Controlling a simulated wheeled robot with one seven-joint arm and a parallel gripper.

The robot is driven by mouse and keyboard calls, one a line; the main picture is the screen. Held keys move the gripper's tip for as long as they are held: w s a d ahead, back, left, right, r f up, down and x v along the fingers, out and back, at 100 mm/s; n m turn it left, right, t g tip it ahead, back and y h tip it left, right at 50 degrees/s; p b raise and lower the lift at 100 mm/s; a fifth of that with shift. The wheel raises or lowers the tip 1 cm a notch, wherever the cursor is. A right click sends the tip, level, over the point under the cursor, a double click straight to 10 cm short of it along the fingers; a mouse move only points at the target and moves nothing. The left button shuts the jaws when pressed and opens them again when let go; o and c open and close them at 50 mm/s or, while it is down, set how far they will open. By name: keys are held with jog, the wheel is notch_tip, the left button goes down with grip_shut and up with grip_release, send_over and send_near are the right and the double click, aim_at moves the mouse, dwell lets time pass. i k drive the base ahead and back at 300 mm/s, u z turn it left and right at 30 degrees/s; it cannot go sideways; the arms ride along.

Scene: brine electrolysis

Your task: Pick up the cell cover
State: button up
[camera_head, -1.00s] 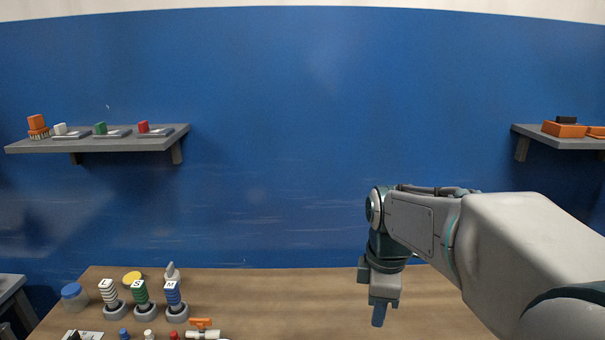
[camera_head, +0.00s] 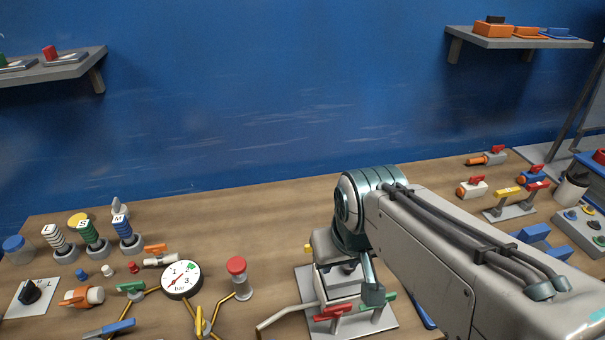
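My gripper (camera_head: 362,290) points down over a whitish box-shaped apparatus (camera_head: 334,284) on a pale base plate (camera_head: 382,324). I take this to be the electrolysis cell. A red lever-like part (camera_head: 332,312) and a green one (camera_head: 390,300) sit at its front. The gripper and forearm hide much of its top and right side, so I cannot clearly pick out the cell cover. One finger shows in front of the box. I cannot see the gap between the fingers, or whether they touch anything.
Left of the cell stand a round gauge (camera_head: 181,280), a red-capped post (camera_head: 238,278) and yellow pipes (camera_head: 203,322). A bent grey pipe (camera_head: 285,316) runs left from the cell. Red-handled valves (camera_head: 472,188) lie at right. The wooden table (camera_head: 270,215) is clear behind the cell.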

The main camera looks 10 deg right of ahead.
aim_at(343, 281)
jog(key=k, duration=1)
jog(key=u, duration=0.65)
jog(key=i, duration=0.85)
jog(key=z, duration=1.25)
